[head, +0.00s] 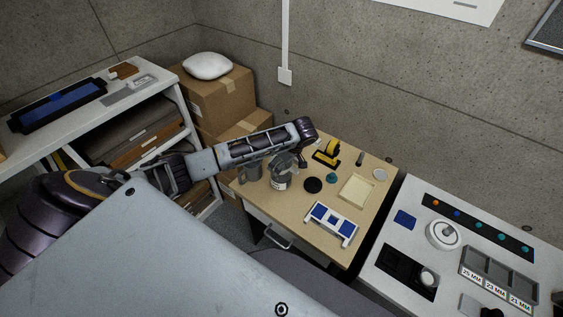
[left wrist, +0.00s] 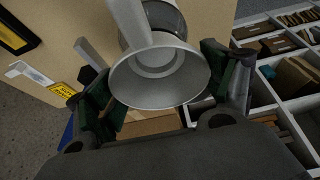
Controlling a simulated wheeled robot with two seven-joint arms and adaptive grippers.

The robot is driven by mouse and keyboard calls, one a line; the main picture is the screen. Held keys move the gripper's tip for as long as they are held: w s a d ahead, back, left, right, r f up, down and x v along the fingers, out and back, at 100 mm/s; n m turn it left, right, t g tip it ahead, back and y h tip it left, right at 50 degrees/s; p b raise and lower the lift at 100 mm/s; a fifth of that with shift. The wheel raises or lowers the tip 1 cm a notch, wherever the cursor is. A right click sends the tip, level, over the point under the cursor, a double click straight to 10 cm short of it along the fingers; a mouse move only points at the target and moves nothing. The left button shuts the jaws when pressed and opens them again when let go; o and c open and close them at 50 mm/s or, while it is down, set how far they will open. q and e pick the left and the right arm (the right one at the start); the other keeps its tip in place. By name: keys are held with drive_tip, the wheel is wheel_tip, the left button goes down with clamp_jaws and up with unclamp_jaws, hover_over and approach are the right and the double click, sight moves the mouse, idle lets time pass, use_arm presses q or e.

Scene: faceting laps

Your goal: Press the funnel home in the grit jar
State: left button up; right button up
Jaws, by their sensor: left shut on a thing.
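The grit jar (head: 279,182) stands on the tan desk, a clear jar with a pale label. Its glass side (left wrist: 168,16) shows behind the funnel in the left wrist view. The grey funnel (left wrist: 160,80) has its wide mouth toward the wrist camera. It is at the jar's top, but its stem is hidden, so I cannot tell how deep it sits. My left gripper (left wrist: 162,88) is shut on the funnel, one dark finger on each side. In the head view the left gripper (head: 299,161) is at the jar's top. My right gripper is not in view.
A grey mug (head: 250,171) stands close left of the jar. A black disc (head: 313,185), a yellow-and-black tool (head: 328,152), a cream tray (head: 356,189) and a blue-and-white rack (head: 331,223) are on the desk (head: 290,214). A shelf (head: 150,108) stands at left.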

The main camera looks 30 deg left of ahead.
sight(291, 166)
use_arm(q)
drive_tip(key=shift+f, duration=0.95)
drive_tip(key=o, duration=1)
drive_tip(key=shift+c, duration=0.2)
drive_tip(key=shift+r, duration=0.1)
drive_tip(key=v, duration=1.1)
drive_tip(key=shift+w+r, duration=0.1)
drive_tip(key=shift+d+r, duration=0.15)
drive_tip(key=shift+r, duration=0.15)
idle(0.4)
